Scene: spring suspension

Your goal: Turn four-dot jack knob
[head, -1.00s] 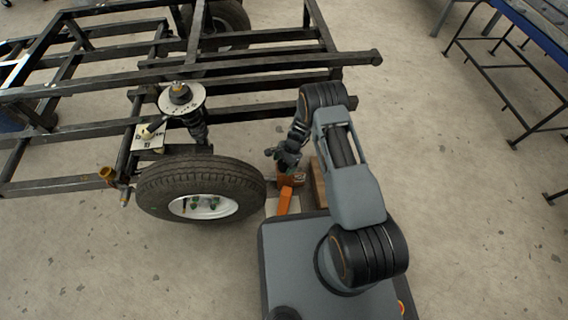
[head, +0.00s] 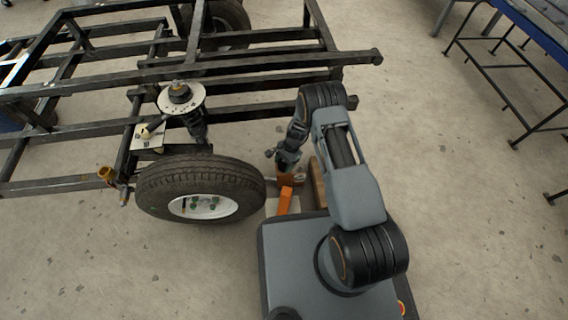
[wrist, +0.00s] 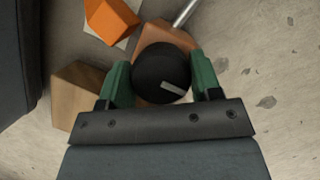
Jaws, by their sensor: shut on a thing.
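In the wrist view a round black knob (wrist: 161,72) with a pale bar mark sits between the two green fingers of my gripper (wrist: 161,82). The gripper is shut on it. Dots on the knob cannot be made out. The knob tops an orange-brown jack body (wrist: 165,36), which also shows in the head view (head: 291,180) beside the tyre. An orange jack arm (head: 284,201) runs from it toward my base. In the head view my gripper (head: 288,165) points down at the jack, and the knob is hidden.
A tyre (head: 165,189) on the black steel frame (head: 250,65) stands close on the left. A wooden block (wrist: 73,92) lies beside the jack. A metal rod (wrist: 184,13) sticks out of the jack. The floor on the right is clear up to a table (head: 515,75).

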